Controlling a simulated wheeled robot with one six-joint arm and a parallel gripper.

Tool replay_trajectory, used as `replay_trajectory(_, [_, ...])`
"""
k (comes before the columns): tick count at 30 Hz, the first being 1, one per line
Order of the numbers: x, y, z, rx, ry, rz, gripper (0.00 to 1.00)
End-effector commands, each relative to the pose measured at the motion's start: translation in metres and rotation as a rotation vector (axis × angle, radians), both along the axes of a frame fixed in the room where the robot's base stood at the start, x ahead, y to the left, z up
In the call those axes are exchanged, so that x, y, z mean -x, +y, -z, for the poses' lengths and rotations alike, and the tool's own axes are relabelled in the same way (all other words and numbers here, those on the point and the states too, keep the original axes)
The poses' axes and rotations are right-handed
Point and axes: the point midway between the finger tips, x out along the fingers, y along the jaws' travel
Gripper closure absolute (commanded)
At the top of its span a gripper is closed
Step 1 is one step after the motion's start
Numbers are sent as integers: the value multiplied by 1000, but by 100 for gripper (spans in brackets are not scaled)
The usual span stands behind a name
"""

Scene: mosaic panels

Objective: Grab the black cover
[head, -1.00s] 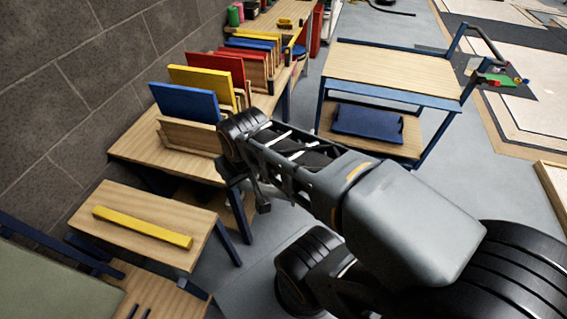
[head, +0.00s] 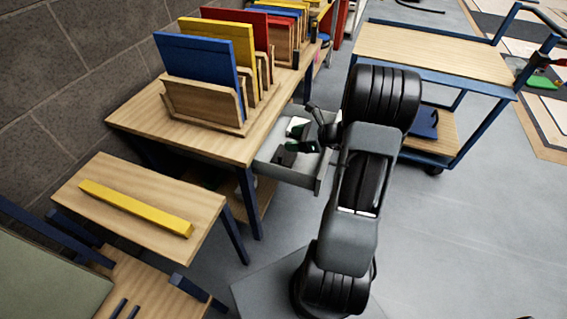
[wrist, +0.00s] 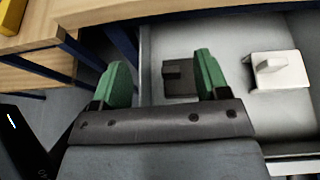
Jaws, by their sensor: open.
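The black cover (wrist: 179,78) is a small dark block with a raised part, lying on the floor of an open grey drawer. In the wrist view it shows between the two green fingertips of my gripper (wrist: 159,72), closer to the right one. The gripper is open and empty, and a gap shows between it and the cover. In the head view my gripper (head: 298,139) is over the drawer (head: 316,180), partly hidden by my arm. A dark shape there may be the cover, but it is too small to tell.
A white cover (wrist: 280,70) lies in the drawer to the right of the black one. The drawer sticks out from a wooden workbench (head: 160,119) with coloured panels in racks. A small table (head: 97,200) with a yellow bar (head: 136,207) stands at the left, a cart (head: 440,55) at the right.

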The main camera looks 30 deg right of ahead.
Motion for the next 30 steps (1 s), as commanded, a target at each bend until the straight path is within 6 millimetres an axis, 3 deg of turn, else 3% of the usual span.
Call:
replay_trajectory(6, [-2,-7,45,-37,8,41,32])
replay_trajectory(13, [-2,-7,81,-34,7,37,32])
replay_trajectory(23, [-13,4,90,-30,4,34,32])
replay_trajectory(30, [-37,26,104,-30,5,32,32])
